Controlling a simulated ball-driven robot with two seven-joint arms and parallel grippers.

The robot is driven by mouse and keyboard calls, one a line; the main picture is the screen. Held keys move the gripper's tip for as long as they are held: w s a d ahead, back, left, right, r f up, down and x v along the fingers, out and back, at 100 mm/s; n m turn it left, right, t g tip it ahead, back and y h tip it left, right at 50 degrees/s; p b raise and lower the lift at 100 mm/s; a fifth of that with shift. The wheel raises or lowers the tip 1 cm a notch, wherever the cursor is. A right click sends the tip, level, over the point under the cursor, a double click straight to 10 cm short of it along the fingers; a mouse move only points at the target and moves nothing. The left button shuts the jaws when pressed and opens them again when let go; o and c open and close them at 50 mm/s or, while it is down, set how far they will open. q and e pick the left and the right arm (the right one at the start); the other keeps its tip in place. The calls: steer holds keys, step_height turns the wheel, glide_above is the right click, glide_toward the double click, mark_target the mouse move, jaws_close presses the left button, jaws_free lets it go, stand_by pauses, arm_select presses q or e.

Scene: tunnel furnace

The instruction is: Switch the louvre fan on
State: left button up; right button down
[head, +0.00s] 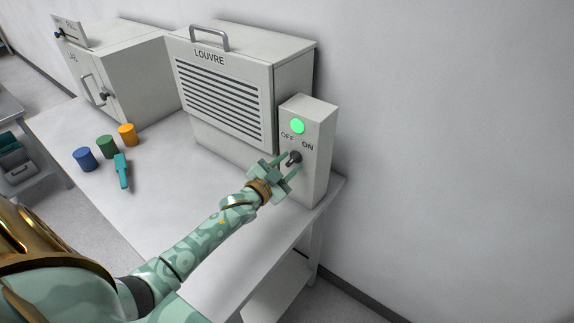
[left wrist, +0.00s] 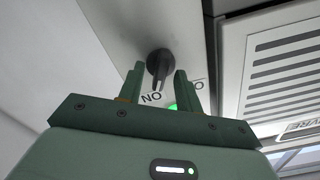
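The louvre fan (head: 228,90) is a pale grey box with a slatted front and a LOUVRE label, standing on the bench. Beside it is a switch box (head: 315,150) with a lit green lamp (head: 297,126) above OFF and ON marks. Its dark knob (head: 295,157) has its pointer toward ON; the knob also shows in the left wrist view (left wrist: 158,66). My left gripper (head: 289,165) is at the knob. In the left wrist view its fingers (left wrist: 160,80) stand open on either side of the knob, with gaps visible. My right gripper is not in view.
A grey cabinet (head: 115,75) with a handle stands at the back left of the bench (head: 165,180). Blue (head: 85,159), green (head: 107,146) and orange (head: 127,134) cylinders and a teal tool (head: 122,171) lie left of the fan. A wall is close behind the switch box.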

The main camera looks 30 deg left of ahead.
arm_select(q)
steer(key=s+a, duration=0.1)
steer(key=s, duration=1.5)
steer(key=shift+s+a+p, duration=0.15)
steer(key=shift+p, duration=0.2)
